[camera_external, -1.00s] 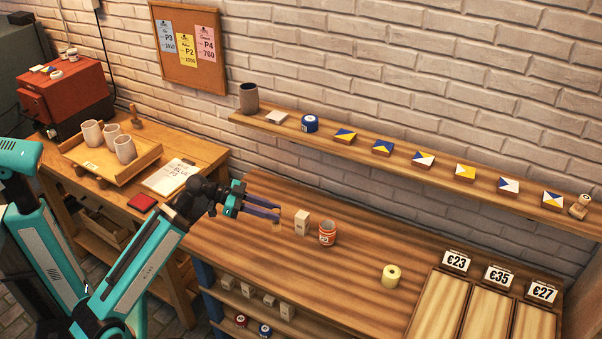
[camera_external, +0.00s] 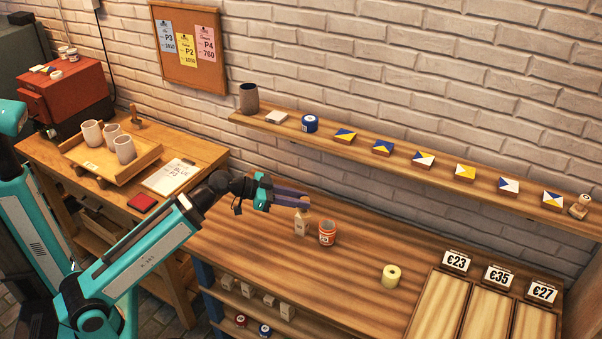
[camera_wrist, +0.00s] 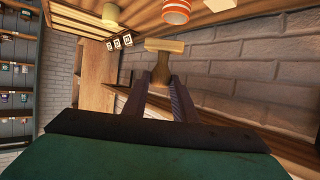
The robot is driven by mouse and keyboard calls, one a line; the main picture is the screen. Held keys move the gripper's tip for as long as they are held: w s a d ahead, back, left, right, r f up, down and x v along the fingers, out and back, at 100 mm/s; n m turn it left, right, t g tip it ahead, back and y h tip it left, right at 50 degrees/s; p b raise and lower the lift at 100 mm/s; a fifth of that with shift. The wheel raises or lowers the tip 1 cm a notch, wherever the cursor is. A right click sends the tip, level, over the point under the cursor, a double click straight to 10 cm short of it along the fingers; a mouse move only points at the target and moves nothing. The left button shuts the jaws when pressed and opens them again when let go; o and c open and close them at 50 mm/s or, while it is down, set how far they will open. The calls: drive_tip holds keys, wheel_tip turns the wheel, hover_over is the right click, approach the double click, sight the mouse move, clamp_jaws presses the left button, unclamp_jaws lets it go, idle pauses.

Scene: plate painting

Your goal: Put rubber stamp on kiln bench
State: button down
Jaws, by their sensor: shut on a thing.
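My gripper (camera_external: 298,201) is shut on a wooden rubber stamp (camera_wrist: 165,46), above the middle table. In the wrist view its narrow handle lies between the fingers and its wider wooden end points away from me.
The kiln bench bears a tray (camera_external: 150,158) with cups, a paper (camera_external: 170,177), a dark red pad (camera_external: 142,202) and a wooden tool (camera_external: 135,117). A shelf (camera_external: 400,168) runs behind.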

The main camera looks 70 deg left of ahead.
drive_tip(key=w+d+r+y+p, duration=0.1)
drive_tip(key=w+d+r+p, duration=0.3)
drive_tip(key=d+r+p, duration=0.3)
drive_tip(key=w+d+r+n+p, duration=0.1)
drive_tip(key=w+d+r+p, duration=0.3)
drive_tip(key=d+r+p, duration=0.4)
drive_tip(key=p, duration=0.5)
drive_tip(key=shift+w+d+t+y, duration=0.15)
drive_tip(key=shift+d+t+y, duration=0.15)
drive_tip(key=shift+y, duration=0.1)
drive_tip(key=shift+f, duration=0.2)
wheel_tip(320, 180, down, 5)
drive_tip(key=b, duration=0.4)
drive_tip(key=shift+r+b, duration=0.1)
drive_tip(key=shift+b, duration=0.25)
drive_tip(key=shift+a+n, duration=0.1)
drive_tip(key=shift+n, duration=0.3)
